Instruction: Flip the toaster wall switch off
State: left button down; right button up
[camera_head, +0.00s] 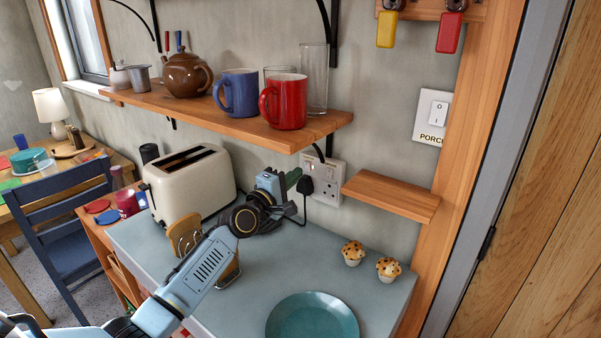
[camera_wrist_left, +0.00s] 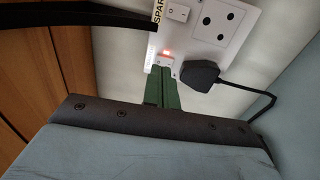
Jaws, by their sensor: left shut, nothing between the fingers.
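The double wall socket plate (camera_head: 326,171) is on the wall under the shelf, right of the cream toaster (camera_head: 190,183). In the left wrist view the toaster switch (camera_wrist_left: 168,61) shows a red light beside it, with a black plug (camera_wrist_left: 200,77) next to it. A label by this switch is too small to read. My left gripper (camera_head: 296,177) is in front of the plate's left side. Its green fingers (camera_wrist_left: 161,78) are shut and empty, with tips at the lower edge of the lit switch; contact cannot be told. My right gripper is out of view.
A second switch marked SPARE (camera_wrist_left: 178,13) sits beside an empty socket. The wooden shelf (camera_head: 290,135) with mugs hangs above my arm. A small shelf (camera_head: 392,195) is to the right. Muffins (camera_head: 353,252) and a teal plate (camera_head: 312,318) stand on the counter (camera_head: 260,285).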

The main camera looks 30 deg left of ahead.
aim_at(307, 166)
pick_arm(q)
jog(key=shift+w+d+r, duration=0.1)
jog(key=shift+w+r, duration=0.05)
jog(key=shift+w, duration=1.3)
